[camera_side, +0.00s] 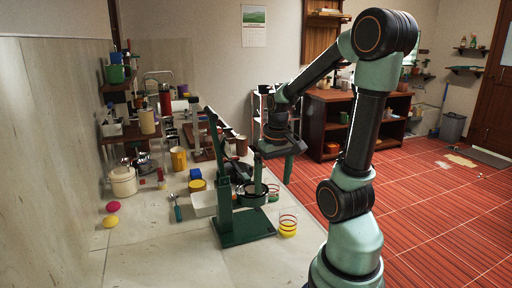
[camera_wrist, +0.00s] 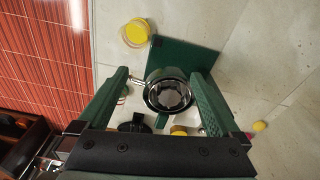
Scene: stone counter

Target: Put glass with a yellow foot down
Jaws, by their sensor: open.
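The glass with a yellow foot (camera_side: 288,231) stands upright on the stone counter, close to the right corner of a green stand's base. In the wrist view the glass (camera_wrist: 135,33) is at the top, left of the green base plate and beyond my left fingertip. My gripper (camera_side: 273,174) is open and empty, above the counter and apart from the glass. In the wrist view my gripper (camera_wrist: 158,75) has its two green fingers spread on either side of a dark round holder lower down.
The green stand (camera_side: 245,228) has a tall column and a dark round holder (camera_wrist: 168,94). A white tray (camera_side: 204,204), a yellow jar (camera_side: 178,159) and other clutter lie behind and left. A second glass (camera_side: 273,191) stands farther back. The front counter is clear.

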